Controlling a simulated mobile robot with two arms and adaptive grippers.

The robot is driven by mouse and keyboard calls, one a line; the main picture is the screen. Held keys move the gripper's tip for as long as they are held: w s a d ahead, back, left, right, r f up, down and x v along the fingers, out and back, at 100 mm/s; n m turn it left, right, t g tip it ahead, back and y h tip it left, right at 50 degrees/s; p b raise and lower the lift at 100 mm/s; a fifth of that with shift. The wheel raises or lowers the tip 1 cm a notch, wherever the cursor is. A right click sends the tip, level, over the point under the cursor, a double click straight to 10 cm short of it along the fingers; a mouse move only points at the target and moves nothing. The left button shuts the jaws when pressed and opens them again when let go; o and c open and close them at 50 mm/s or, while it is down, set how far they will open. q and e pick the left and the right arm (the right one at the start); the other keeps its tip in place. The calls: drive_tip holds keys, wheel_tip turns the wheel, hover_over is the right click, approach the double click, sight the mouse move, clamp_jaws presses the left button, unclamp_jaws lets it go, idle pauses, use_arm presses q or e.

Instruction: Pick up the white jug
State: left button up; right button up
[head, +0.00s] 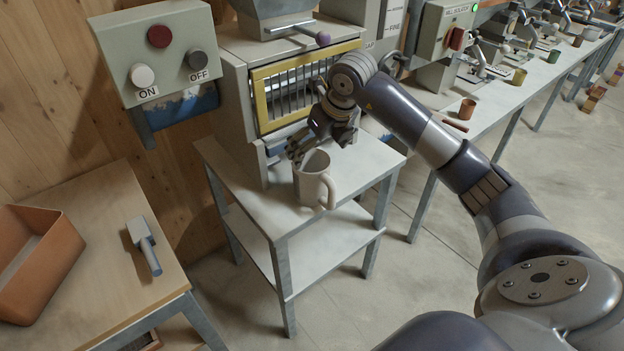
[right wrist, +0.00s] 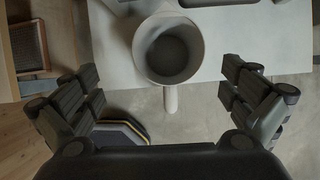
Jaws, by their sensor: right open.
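The white jug (head: 312,180) stands upright on the small grey table (head: 257,209) in front of the mixer, with its handle toward the lower right in the head view. In the right wrist view the jug (right wrist: 169,50) shows from above, with its open mouth and dark inside, and its handle pointing down the picture. My right gripper (head: 306,150) is beside and slightly above the jug's rim in the head view. In the right wrist view its fingers (right wrist: 168,88) are wide apart on either side of the jug's handle, touching nothing that I can see. My left gripper is out of view.
The mixer with a yellow-framed grille (head: 300,90) stands behind the jug. An ON/OFF box (head: 158,55) hangs at upper left. A long bench (head: 520,95) runs to the right.

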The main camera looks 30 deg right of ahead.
sight(312, 164)
drive_tip(key=shift+d+f, duration=0.3)
drive_tip(key=x, duration=0.4)
drive_tip(key=shift+w+f+p, duration=0.15)
drive_tip(key=shift+f+p, duration=0.1)
drive_tip(key=shift+p, duration=0.05)
drive_tip(key=x, duration=0.2)
drive_tip(key=p+x, duration=0.1)
drive_tip(key=x, duration=0.2)
drive_tip(key=shift+d+f, duration=0.35)
drive_tip(key=shift+c, duration=0.6)
drive_tip(key=c, duration=1)
